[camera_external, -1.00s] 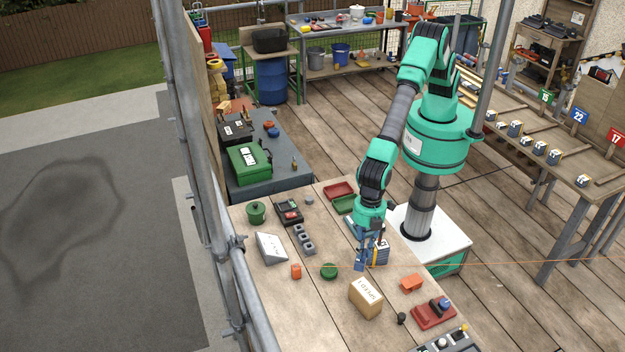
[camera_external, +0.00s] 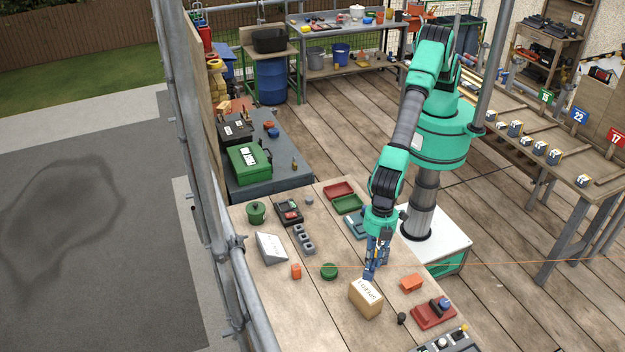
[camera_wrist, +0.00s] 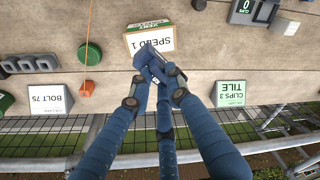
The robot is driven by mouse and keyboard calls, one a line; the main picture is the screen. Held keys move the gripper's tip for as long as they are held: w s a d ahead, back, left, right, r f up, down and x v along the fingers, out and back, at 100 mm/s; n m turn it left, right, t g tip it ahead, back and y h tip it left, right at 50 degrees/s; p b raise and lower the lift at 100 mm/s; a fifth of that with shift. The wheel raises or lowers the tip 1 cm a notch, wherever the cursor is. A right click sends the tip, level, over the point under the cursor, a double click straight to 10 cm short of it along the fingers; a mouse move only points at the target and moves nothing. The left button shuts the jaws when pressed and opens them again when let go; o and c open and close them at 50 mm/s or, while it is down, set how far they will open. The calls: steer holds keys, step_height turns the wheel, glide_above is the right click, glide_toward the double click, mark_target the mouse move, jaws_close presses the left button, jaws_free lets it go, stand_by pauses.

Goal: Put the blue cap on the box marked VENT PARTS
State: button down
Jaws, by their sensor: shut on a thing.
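My gripper (camera_external: 369,270) is shut on a small blue piece that looks like the blue cap. In the wrist view, my gripper (camera_wrist: 157,72) has three fingers closed together, and they hide most of the blue cap (camera_wrist: 153,62). A cardboard box (camera_external: 365,299) with lettering on a white label stands right below and beside the fingertips. I cannot tell whether the cap touches the box.
Near the box are a green round lid (camera_external: 329,271), an orange block (camera_external: 411,282), a dark knob (camera_external: 402,318) and a red tray (camera_external: 434,314). A white sloped sign (camera_external: 271,248) stands left. Bare bench lies left of the box. A thin orange line crosses the bench.

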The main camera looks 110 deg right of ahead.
mark_target(372, 268)
steer(key=shift+f+p, duration=0.35)
steer(key=shift+f, duration=2.05)
steer(key=shift+f, duration=0.1)
steer(key=shift+f+p, duration=0.4)
steer(key=shift+f, duration=1.6)
steer(key=shift+f, duration=0.15)
steer(key=c, duration=1.6)
jaws_free()
steer(key=shift+c, duration=0.2)
steer(key=shift+s+d+r+b, duration=0.25)
steer(key=shift+r+b, duration=0.1)
steer(key=shift+r, duration=1.7)
steer(key=shift+s+d+r+b, duration=0.2)
steer(key=shift+r+b, duration=0.15)
steer(key=shift+r, duration=1.65)
steer(key=shift+s+d+r+b, duration=0.15)
steer(key=shift+d+r+b, duration=0.15)
steer(key=shift+r, duration=1.75)
